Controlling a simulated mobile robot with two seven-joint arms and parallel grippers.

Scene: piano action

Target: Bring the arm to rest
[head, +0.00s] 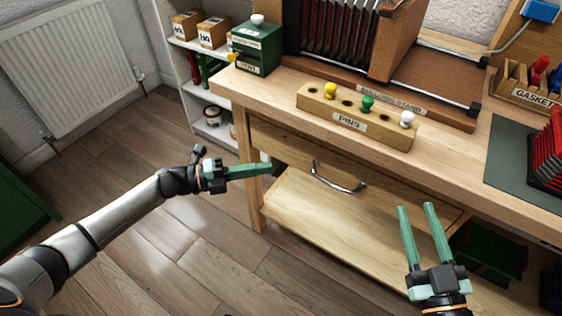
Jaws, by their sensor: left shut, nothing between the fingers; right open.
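My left gripper (268,168) is shut and empty. Its green fingers point right, in front of the left end of the workbench's drawer. My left arm (105,212) reaches in from the lower left, over the wooden floor. My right gripper (416,207) is open and empty at the lower right. Its two green fingers point up the picture, apart from each other, in front of the bench. I cannot tell whether the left fingertips touch the bench.
The workbench (240,88) has a drawer with a metal handle (338,180). On it are a pin block (348,121) with yellow, green and white pins, a green box (258,50) and a bellows stand (400,100). A shelf (175,45) and radiator (75,62) stand left.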

